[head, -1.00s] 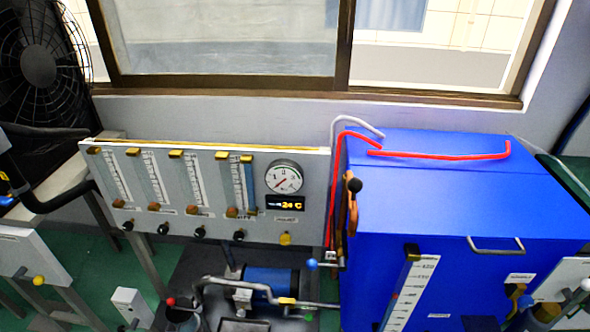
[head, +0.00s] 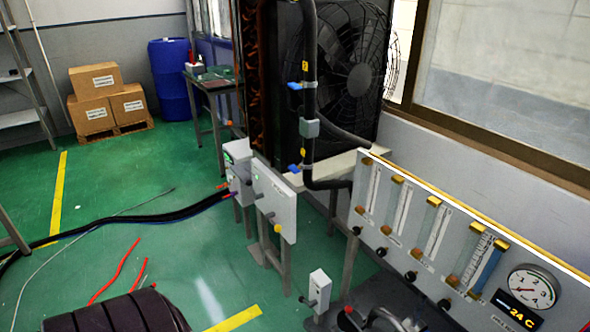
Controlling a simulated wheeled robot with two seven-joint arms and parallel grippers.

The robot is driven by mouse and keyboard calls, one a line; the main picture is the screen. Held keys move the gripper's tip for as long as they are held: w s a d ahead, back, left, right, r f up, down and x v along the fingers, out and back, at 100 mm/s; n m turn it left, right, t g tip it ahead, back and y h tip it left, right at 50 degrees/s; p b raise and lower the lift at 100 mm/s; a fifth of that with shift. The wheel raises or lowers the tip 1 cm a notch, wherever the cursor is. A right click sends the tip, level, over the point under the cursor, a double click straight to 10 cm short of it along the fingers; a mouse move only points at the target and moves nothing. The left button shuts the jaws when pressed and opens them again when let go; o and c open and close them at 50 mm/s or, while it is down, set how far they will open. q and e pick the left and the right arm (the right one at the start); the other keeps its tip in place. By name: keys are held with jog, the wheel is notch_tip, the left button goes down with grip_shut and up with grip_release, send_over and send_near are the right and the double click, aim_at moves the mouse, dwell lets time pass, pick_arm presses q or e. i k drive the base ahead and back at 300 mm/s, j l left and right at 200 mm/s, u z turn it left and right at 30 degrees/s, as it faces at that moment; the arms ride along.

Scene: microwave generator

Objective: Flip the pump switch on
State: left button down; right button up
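No switch is clearly readable as the pump switch in the head view. A small white box (head: 318,292) with a dark knob on its left side stands low near the bottom centre. A grey control box (head: 238,168) with a small green light stands farther back, beside a pale panel (head: 274,200) with a yellow knob on its lower part. I cannot tell which of these belongs to the pump. The blue pump body is outside the view; only pipework with a red knob (head: 348,311) shows at the bottom edge. Neither of my grippers is in view.
A flowmeter panel (head: 455,245) with a round gauge (head: 531,287) fills the right. A large black fan (head: 345,70) stands behind. Black cables (head: 150,217) and red hoses (head: 115,272) lie on the green floor. Boxes (head: 98,95) and a blue drum (head: 170,78) stand far left.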

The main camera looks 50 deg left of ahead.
aim_at(301, 300)
jog(key=u, duration=1.45)
